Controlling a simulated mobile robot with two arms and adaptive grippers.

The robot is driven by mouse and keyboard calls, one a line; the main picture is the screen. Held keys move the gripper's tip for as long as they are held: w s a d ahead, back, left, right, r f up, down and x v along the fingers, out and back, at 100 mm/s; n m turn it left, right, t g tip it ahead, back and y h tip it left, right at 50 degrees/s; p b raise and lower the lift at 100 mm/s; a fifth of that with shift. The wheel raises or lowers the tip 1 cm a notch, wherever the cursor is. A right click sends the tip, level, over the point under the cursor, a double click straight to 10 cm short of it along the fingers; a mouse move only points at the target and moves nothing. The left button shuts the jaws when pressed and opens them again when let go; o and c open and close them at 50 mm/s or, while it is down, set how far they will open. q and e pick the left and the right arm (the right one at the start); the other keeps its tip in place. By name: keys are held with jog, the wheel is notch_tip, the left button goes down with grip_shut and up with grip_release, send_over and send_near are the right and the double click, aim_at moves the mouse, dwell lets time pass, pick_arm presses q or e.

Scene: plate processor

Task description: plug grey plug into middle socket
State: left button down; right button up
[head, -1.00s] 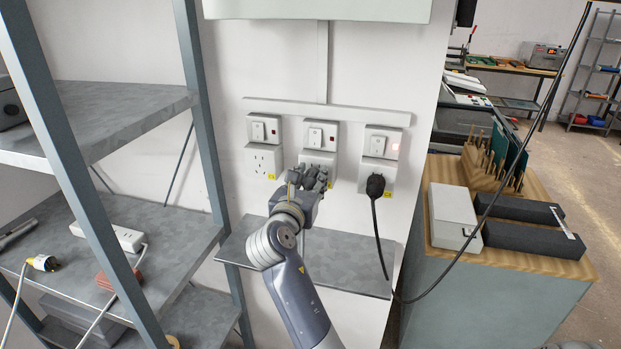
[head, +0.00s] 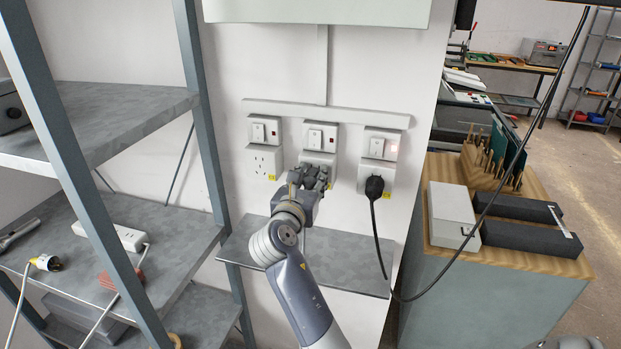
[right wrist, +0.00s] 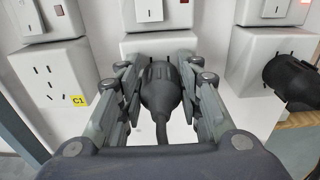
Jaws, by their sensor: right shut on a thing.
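My right gripper (head: 313,178) is at the middle socket (head: 319,159) on the wall. In the right wrist view my right gripper (right wrist: 166,85) is shut around a dark grey plug (right wrist: 160,92) with its cord running back toward the camera. The plug's front is up against the face of the middle socket (right wrist: 160,44); its pins are hidden, so I cannot tell how deep they sit. The gripper hides the plug in the head view. My left gripper is not in view.
The left socket (head: 264,161) is empty. A black plug (head: 374,187) sits in the right socket (head: 370,171), its cord hanging down. A grey wall shelf (head: 330,262) lies below. A metal rack (head: 200,130) stands left, a wooden-topped cabinet (head: 440,252) right.

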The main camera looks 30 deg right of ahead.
jog(key=shift+d, duration=0.1)
jog(key=o, duration=1.1)
jog(key=shift+c, duration=0.2)
